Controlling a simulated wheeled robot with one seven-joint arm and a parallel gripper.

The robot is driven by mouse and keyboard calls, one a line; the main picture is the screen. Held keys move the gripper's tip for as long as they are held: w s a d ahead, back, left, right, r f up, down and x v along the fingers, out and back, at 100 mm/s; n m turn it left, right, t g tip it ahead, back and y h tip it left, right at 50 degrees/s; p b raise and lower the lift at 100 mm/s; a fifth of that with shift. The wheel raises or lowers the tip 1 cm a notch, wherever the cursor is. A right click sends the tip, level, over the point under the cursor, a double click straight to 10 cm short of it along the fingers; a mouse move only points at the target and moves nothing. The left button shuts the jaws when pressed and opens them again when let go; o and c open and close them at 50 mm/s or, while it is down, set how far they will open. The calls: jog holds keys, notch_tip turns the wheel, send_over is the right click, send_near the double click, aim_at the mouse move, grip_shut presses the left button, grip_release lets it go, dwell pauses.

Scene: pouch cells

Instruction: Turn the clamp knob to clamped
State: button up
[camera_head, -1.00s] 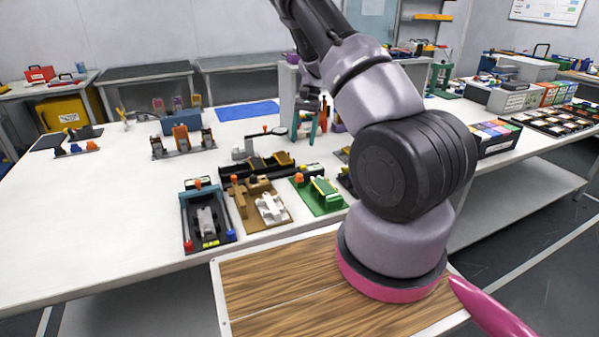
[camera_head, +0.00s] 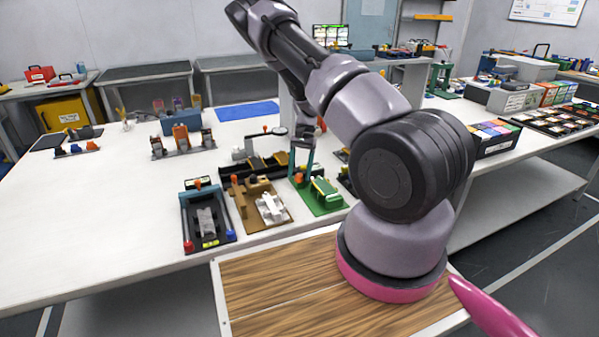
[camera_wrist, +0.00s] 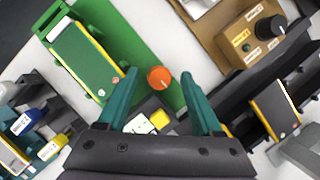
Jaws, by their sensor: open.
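A round orange knob (camera_wrist: 159,77) with a small pale mark sits at one end of the green fixture (camera_wrist: 108,22) in the wrist view. My gripper (camera_wrist: 159,75) has its two teal fingers spread, one on either side of the knob in this view; whether they reach its height I cannot tell. A flat dark green cell with yellow edges (camera_wrist: 86,58) lies on the fixture.
A brown fixture (camera_wrist: 233,40) with a black knob (camera_wrist: 270,27) stands beside the green one. A dark fixture (camera_wrist: 235,100) lies close to my fingers. A blue-framed fixture (camera_head: 185,215) stands further left on the white table (camera_head: 100,240).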

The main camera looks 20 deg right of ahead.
grip_shut()
jog(key=shift+m, duration=0.4)
jog(key=m+t, duration=0.1)
jog(key=m, duration=0.1)
jog(key=m+t+y, duration=0.1)
jog(key=m, duration=0.2)
jog(key=shift+s+d+m, duration=0.1)
jog(key=shift+s+m, duration=0.05)
jog(key=shift+m, duration=0.15)
jog(key=m+t, duration=0.1)
jog(key=m, duration=0.2)
jog(key=shift+s+m+y, duration=0.1)
jog(key=shift+m+y, duration=0.2)
jog(key=shift+m+t, duration=0.8)
jog(key=shift+m, duration=1.1)
